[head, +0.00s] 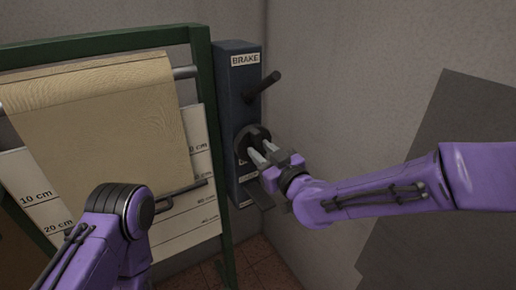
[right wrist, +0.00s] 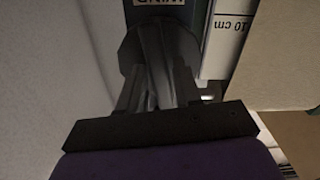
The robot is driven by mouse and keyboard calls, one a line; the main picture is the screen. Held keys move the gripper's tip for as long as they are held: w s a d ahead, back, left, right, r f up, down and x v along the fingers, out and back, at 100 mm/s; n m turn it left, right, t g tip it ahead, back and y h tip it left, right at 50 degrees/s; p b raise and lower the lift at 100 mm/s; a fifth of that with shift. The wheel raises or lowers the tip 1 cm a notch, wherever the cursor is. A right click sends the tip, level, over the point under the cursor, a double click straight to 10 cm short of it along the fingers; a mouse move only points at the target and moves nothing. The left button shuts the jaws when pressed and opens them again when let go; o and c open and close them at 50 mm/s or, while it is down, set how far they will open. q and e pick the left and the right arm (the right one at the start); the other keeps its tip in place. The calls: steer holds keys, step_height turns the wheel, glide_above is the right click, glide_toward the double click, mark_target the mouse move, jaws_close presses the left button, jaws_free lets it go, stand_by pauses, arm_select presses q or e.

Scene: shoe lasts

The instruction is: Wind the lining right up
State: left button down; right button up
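The lining (head: 105,110) is a tan sheet hanging from a roller (head: 185,72) in the head view. Its lower part hangs in front of a white scale board (head: 190,222) and is partly hidden by my left arm. A round dark winding knob (head: 246,140) is on the blue-grey box. In the right wrist view the knob's grey grip (right wrist: 165,65) stands between the fingers, below a WIND label (right wrist: 160,3). I cannot tell whether they clamp it. My left gripper's fingers do not show.
The box (head: 232,85) carries a BRAKE label and a dark brake lever (head: 262,85) sticking out above the knob. A green frame (head: 205,75) stands left of it. A grey wall is close on the right, with a dark grey panel (head: 450,120) behind my right arm.

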jaws_close()
steer(key=m, duration=0.2)
steer(key=shift+m+p, duration=0.3)
steer(key=shift+m, duration=0.5)
steer(key=m, duration=0.2)
steer(key=shift+m, duration=0.3)
steer(key=m, duration=0.7)
steer(key=shift+f, duration=0.15)
steer(key=shift+m, duration=0.3)
steer(key=shift+m+b, duration=0.35)
steer(key=shift+m, duration=1.15)
steer(key=m+b, duration=0.1)
steer(key=m, duration=0.1)
steer(key=shift+f+m, duration=0.1)
steer(key=shift+m, duration=0.3)
steer(key=shift+o, duration=2.4)
jaws_free()
steer(key=shift+r, duration=0.25)
